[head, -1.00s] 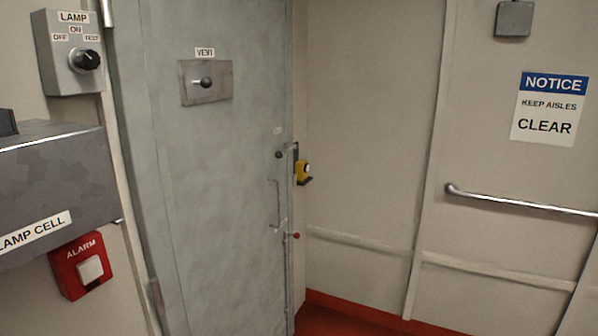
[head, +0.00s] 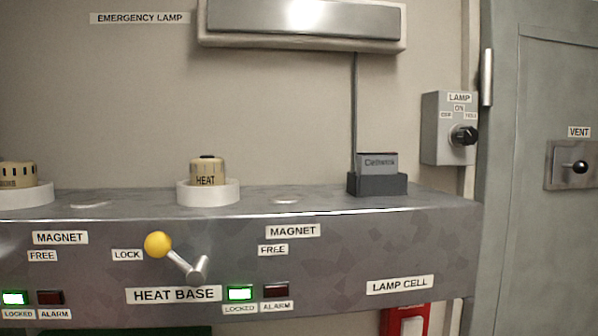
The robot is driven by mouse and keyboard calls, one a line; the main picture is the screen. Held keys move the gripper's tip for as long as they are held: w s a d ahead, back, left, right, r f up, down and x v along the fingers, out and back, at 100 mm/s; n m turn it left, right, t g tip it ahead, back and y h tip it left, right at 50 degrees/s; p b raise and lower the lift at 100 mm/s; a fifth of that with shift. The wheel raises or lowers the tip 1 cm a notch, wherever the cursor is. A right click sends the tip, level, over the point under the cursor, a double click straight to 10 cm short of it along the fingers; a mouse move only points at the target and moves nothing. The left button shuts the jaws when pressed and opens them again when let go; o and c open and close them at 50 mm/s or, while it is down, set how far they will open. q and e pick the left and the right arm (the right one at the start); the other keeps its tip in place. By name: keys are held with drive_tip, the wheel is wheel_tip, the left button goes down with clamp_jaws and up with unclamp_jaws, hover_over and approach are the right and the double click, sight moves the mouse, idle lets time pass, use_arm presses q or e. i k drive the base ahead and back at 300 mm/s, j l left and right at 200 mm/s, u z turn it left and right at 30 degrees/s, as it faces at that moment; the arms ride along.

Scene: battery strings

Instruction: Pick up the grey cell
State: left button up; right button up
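The grey cell (head: 378,162), with writing on its front that looks like "Cellwork", sits upright in a dark holder (head: 377,185). The holder is on the right end of the grey metal shelf unit, above the "LAMP CELL" label (head: 400,285). A cable (head: 354,110) runs from the holder area up to the emergency lamp (head: 303,20). The cell's lower part is hidden inside the holder. Neither of my grippers shows in the head view.
A beige "HEAT" piece (head: 207,172) stands in a white ring (head: 208,192) left of the cell. A yellow-knobbed lever (head: 158,245) sticks out from the shelf front. The lamp switch box (head: 449,128) and grey door (head: 540,230) are at right.

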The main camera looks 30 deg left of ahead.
sight(377, 172)
drive_tip(key=u, duration=0.55)
drive_tip(key=l+u, duration=0.15)
drive_tip(key=l, duration=0.15)
drive_tip(key=k, duration=0.05)
